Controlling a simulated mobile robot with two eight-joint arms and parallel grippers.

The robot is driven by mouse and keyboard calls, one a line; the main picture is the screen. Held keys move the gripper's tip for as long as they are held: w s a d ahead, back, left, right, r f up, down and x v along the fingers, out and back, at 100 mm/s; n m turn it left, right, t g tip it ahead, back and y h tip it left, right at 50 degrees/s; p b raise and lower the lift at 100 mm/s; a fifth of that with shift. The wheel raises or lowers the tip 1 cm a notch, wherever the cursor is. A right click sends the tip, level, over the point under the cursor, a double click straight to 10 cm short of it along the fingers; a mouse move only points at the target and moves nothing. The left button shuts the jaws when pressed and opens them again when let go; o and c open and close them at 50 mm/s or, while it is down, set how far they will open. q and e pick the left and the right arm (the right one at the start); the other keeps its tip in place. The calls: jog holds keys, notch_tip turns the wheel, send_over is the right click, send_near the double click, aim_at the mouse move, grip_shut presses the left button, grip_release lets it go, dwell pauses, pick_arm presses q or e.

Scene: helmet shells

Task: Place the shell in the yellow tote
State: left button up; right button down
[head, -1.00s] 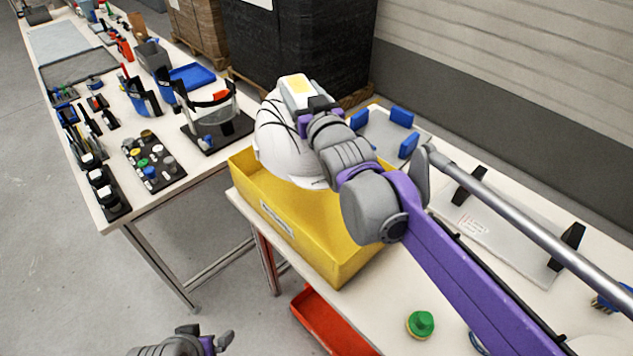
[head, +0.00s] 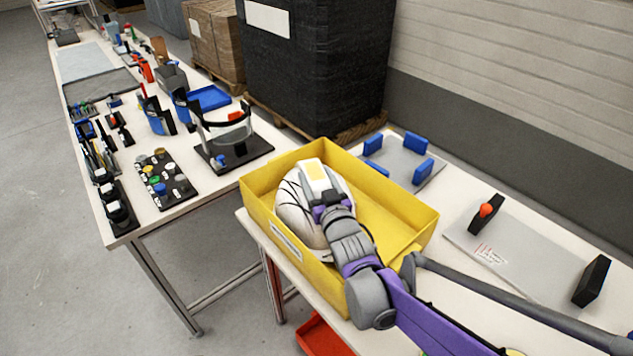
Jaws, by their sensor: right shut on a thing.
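The white helmet shell (head: 292,212) with dark lines sits inside the yellow tote (head: 392,192), towards its left side. I cannot tell whether the shell touches the tote's floor. My right gripper (head: 325,200) is over the top of the shell and shut on it; its fingertips are largely hidden. My right arm crosses the tote's front wall. The tote stands on the near white table. My left gripper is not in view.
Behind the tote, a grey plate with blue blocks (head: 375,143) lies on the table. To the right is a plate with black uprights (head: 591,281). A red bin (head: 322,338) is below. The left table (head: 190,203) holds tools and a visor stand.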

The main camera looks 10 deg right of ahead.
jog(key=shift+f, duration=0.25)
jog(key=shift+f, duration=0.15)
jog(key=shift+c, duration=0.4)
grip_release()
jog(key=shift+s+r, duration=0.2)
jog(key=shift+s, duration=0.05)
jog(key=s, duration=0.3)
jog(key=s+d, duration=0.1)
jog(key=s, duration=0.3)
jog(key=shift+d, duration=0.2)
